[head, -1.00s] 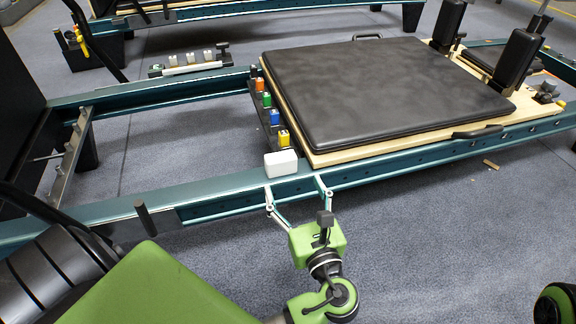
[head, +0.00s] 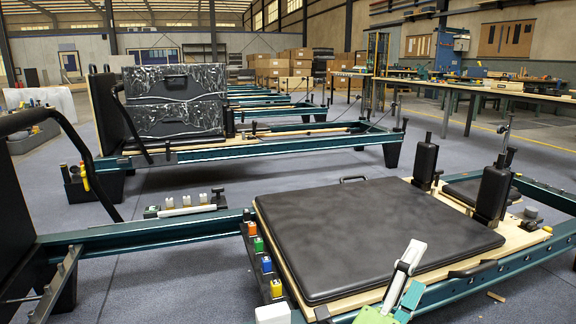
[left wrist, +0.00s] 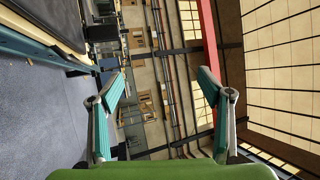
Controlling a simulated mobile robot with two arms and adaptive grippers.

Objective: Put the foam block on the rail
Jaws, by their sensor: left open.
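The white foam block (head: 272,313) shows at the bottom edge of the head view, beside the front corner of the black-padded carriage (head: 385,235). Its lower part is cut off, so what it rests on is out of frame now. The near teal rail (head: 448,292) runs along the carriage's front side. My left gripper (head: 414,267) is raised in front of the carriage, to the right of the block and apart from it. In the left wrist view the left gripper (left wrist: 163,88) has its fingers spread with nothing between them. My right gripper is not in view.
Coloured blocks, including a yellow one (head: 276,288), line the carriage's left end. A tray with white pieces (head: 187,207) lies on the floor beyond the frame. Another reformer (head: 270,147) stands behind. Open grey floor lies between the rows.

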